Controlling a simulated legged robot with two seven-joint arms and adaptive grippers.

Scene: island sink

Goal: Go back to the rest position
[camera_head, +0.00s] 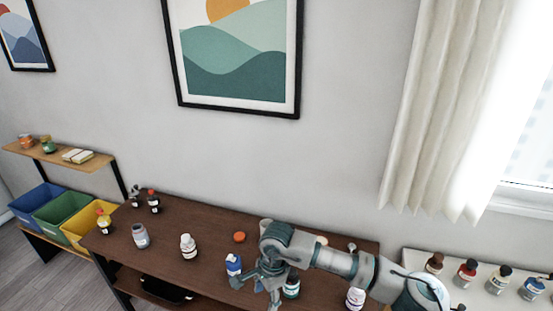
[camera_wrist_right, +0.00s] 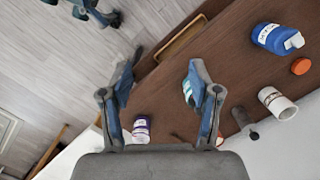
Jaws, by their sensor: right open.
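My right gripper (camera_head: 262,291) reaches in from the right over the front part of the brown table (camera_head: 205,222). In the right wrist view its two fingers (camera_wrist_right: 165,75) are spread wide with nothing between them. A bottle with a teal label (camera_wrist_right: 187,90) is partly hidden behind one finger; a dark teal bottle (camera_head: 291,289) shows beside the arm in the head view. A blue bottle (camera_head: 233,266) stands just left of the gripper. My left gripper is outside the head view; what looks like it (camera_wrist_right: 92,12) is cut off at the top of the wrist view, its jaw unclear.
A white bottle (camera_head: 188,249), a grey jar (camera_head: 140,237) and an orange lid (camera_head: 239,237) are on the table. Another white bottle (camera_head: 355,299) is near my right arm. Coloured bins (camera_head: 60,212) stand at left. Several bottles line the white windowside surface (camera_head: 415,258). Space above the table's left is clear.

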